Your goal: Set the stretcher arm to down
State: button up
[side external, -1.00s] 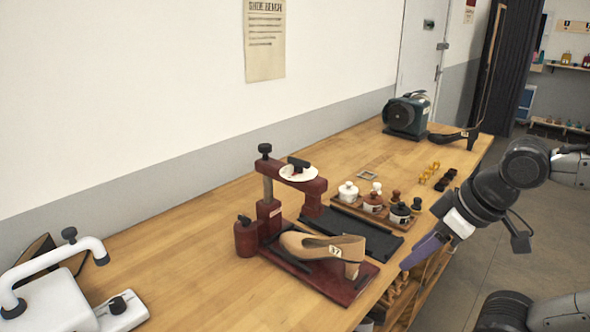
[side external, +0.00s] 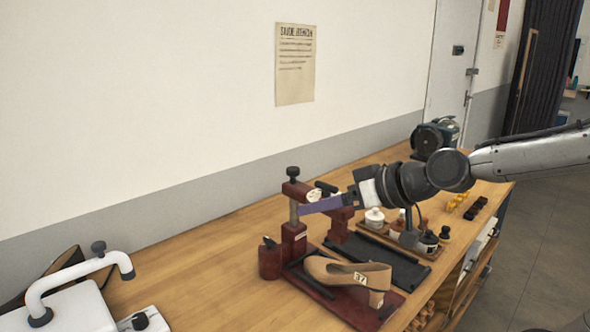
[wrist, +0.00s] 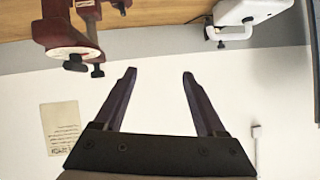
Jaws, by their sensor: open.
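The dark red shoe stretcher stands on the bench, with an upright post (side external: 294,243) topped by a black knob (side external: 293,172). Its arm (side external: 300,190) reaches right from the post, well above the shoe, and bears a black lever or knob (side external: 326,187). A tan heeled shoe (side external: 345,272) lies on its red base. My gripper (side external: 308,207) is at arm height, its purple fingers partly covering the arm; contact cannot be told. In the wrist view, my gripper (wrist: 159,73) is open and empty; the stretcher's white dial (wrist: 72,53) and black knob (wrist: 76,64) lie left of the fingers.
A white device with a curved handle (side external: 75,275) stands at the front left. Small pots (side external: 374,220) and a dark tray (side external: 385,258) are right of the stretcher, below my arm. A green motor (side external: 433,137) stands at the back.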

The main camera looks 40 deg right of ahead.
jog(key=w+d+m+t+h, duration=0.2)
jog(key=w+m+t+h, duration=0.25)
jog(key=w, duration=0.85)
jog(key=w+d+f+m+g+h, duration=0.2)
jog(key=d+f+m+g+h, duration=0.25)
jog(key=h, duration=0.65)
jog(key=shift+t, duration=0.4)
jog(key=x, duration=1.3)
jog(key=shift+d+f, duration=0.15)
grip_shut()
